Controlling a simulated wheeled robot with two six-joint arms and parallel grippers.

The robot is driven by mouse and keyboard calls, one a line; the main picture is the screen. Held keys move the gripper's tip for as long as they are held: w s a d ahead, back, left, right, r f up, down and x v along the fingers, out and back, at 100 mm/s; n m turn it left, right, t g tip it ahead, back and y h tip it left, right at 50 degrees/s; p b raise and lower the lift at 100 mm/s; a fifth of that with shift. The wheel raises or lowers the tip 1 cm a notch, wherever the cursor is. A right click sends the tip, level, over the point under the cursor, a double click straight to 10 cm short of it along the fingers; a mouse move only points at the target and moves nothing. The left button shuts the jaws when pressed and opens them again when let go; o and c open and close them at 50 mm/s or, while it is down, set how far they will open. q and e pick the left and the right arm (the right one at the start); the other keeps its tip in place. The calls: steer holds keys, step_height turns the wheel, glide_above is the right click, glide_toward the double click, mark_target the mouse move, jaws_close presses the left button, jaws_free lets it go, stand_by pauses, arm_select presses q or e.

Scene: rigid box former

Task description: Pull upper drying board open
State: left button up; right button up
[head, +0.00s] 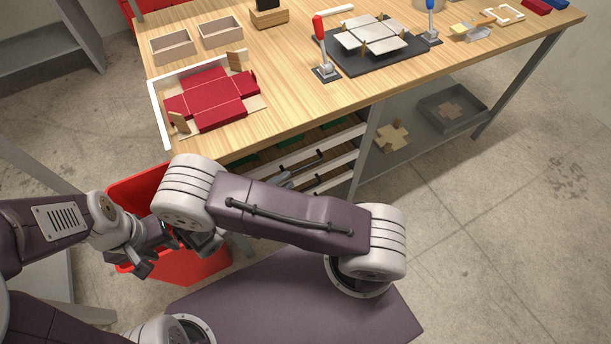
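The drying boards are pale-edged, drawer-like boards under the wooden table. The upper drying board (322,144) shows its white front edge just below the tabletop. A lower board (338,165) shows beneath it, and dark bar handles show in front of the boards. No board clearly sticks out past the table. My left gripper (150,258) is over the red bin, well left of the boards, and its finger opening is unclear. My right arm crosses in front of the boards and covers their lower left part.
A red bin (190,268) stands on the floor at the table's left front. The table (290,95) carries a red box blank (212,96), wooden trays and a dark fixture (385,60). A grey shelf (415,140) lies right of the boards. Floor at right is clear.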

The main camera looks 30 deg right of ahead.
mark_target(302, 169)
steer(key=x, duration=0.9)
steer(key=shift+w+d+r+b, duration=0.1)
steer(key=shift+w+b, duration=0.05)
steer(key=shift+b, duration=0.2)
jaws_close()
stand_by(0.9)
